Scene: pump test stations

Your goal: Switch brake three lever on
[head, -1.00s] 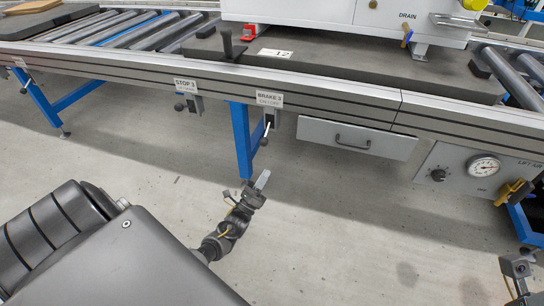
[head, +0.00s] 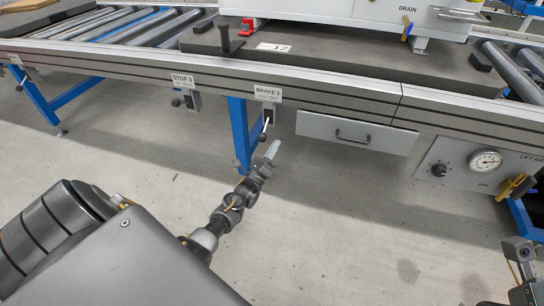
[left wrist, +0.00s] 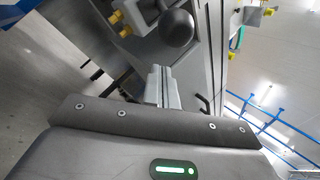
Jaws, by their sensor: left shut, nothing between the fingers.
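The BRAKE 3 plate (head: 268,94) is on the conveyor's front rail. Below it hangs the brake three lever (head: 264,136), a pale shaft with a dark ball knob at its lower end, pointing down. My left gripper (head: 273,149) is shut and empty, its fingertips just below and slightly right of the knob in the head view. In the left wrist view the shut fingers (left wrist: 163,86) point toward the dark ball knob (left wrist: 177,27), with a gap showing between them. Part of my right arm shows at the lower right; its fingers are not visible.
A drawer (head: 345,134) is to the right, then a panel with a gauge (head: 486,160). The floor in front is clear.

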